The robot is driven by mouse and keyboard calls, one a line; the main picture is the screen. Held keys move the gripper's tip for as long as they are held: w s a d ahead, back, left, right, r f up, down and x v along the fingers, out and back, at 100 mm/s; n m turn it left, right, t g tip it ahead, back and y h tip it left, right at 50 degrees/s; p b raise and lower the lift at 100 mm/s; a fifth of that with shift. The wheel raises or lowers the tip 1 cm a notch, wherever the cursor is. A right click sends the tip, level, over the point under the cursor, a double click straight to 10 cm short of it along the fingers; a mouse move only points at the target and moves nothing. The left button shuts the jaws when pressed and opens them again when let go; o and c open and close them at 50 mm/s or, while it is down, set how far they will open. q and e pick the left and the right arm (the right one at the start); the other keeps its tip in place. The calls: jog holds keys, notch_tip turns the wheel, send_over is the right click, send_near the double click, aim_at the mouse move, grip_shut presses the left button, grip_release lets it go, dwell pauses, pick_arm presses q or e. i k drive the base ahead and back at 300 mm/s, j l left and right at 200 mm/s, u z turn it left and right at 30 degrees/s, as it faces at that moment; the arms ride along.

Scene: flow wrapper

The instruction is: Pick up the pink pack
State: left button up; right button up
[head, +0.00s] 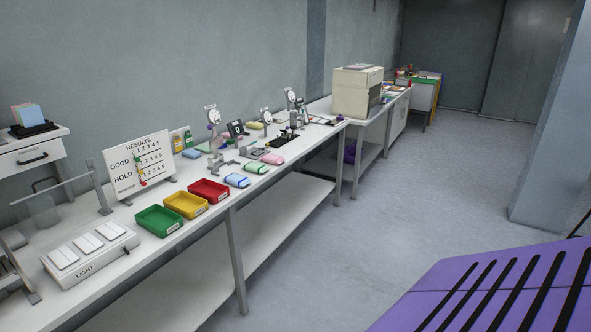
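A small pink pack (273,158) lies near the front edge of the long white bench, in the middle of the head view. It lies beyond a green pack (256,168) and a blue pack (237,180), which form a row with it along the edge. Something pinkish also shows farther back on the bench, too small to tell. Neither of my grippers is in view.
Green (159,232), yellow and red trays stand on the bench (205,225), nearer than the packs. A results board (126,177), dial gauges (214,116) and a light box (75,262) stand there too. The floor (340,225) right of the bench is clear.

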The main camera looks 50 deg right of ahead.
aim_at(273, 160)
jog(key=z, duration=1.25)
